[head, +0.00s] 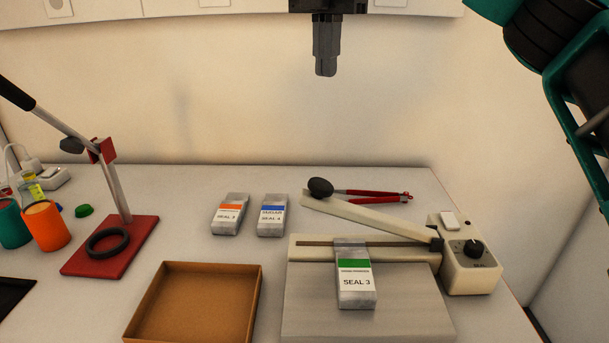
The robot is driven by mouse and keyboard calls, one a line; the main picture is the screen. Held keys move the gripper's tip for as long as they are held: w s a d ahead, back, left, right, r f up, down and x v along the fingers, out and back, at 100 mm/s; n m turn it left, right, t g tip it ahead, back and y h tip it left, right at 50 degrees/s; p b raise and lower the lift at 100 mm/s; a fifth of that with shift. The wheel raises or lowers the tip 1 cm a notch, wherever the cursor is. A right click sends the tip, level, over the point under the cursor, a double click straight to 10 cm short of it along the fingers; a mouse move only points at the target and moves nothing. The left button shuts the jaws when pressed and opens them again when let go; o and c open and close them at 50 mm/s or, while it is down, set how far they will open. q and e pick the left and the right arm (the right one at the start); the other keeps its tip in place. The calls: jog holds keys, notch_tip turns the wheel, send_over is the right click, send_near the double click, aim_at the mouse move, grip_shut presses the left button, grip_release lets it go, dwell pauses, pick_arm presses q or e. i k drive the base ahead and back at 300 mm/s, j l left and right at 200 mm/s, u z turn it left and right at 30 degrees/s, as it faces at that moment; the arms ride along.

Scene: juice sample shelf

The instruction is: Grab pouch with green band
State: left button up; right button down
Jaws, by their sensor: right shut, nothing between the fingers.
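The pouch with the green band (355,279), labelled SEAL 3, lies on the grey plate of the sealer (415,317), its top end across the sealing bar. The sealer's arm (365,219) is raised at its left end. My right gripper (325,68) hangs at the top middle, shut and empty, high above the table and apart from the pouch. My left gripper is not in view.
Two more pouches, one with an orange band (231,214) and one with a blue band (272,215), lie behind. A shallow brown tray (256,283) is at front. Red-handled pliers (375,194), a red-based press (125,258) and coloured cups (45,226) stand around.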

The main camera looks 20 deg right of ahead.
aim_at(356, 287)
jog(key=k+j, duration=0.65)
jog(key=k, duration=0.25)
